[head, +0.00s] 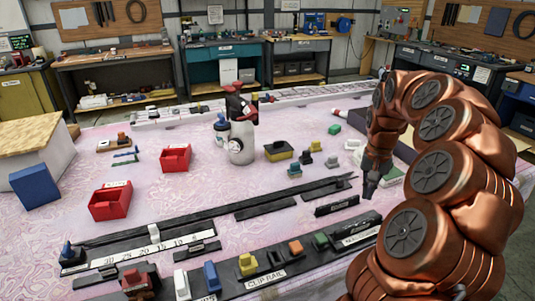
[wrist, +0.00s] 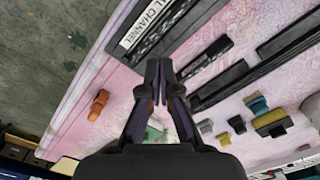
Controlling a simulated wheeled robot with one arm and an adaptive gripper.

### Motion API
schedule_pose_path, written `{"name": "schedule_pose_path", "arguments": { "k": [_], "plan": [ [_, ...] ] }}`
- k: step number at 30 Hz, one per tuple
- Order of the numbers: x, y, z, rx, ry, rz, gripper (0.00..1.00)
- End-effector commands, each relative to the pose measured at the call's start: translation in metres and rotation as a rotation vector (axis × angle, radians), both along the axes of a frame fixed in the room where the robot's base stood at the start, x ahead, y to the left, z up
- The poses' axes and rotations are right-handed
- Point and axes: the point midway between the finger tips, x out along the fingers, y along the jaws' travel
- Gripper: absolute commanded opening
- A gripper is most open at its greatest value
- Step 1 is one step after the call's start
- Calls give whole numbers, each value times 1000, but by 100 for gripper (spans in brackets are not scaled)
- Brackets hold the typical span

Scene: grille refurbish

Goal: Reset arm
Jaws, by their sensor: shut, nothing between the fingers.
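My copper-coloured arm (head: 440,190) arches over the right side of the pink table. My gripper (head: 370,190) points down above the table, beside a black strip (head: 337,206). In the wrist view my gripper (wrist: 158,68) is shut, with its dark fingertips together and nothing between them. It appears to be apart from the things below it. Its fingers hide part of the table, where something green and white shows between them.
Black rails (head: 265,275) with coloured blocks line the table's front. An orange piece (wrist: 97,104) lies near the table edge. Open pink surface (head: 200,205) lies mid-left.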

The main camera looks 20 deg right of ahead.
Motion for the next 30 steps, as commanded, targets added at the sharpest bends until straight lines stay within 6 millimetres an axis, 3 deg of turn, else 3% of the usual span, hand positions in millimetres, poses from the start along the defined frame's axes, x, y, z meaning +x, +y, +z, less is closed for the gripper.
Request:
{"name": "schedule_pose_path", "arguments": {
  "k": [4, 7, 14, 21, 30],
  "plan": [
    [0, 3, 1, 1, -1, 8, 0],
    [2, 21, 7, 6, -3, 51, 0],
    [-3, 113, 33, 19, -6, 274, 0],
    [-43, 205, 47, 31, 16, 497, 0],
    [-125, 282, 43, 40, 79, 692, 0]
  ]
}}
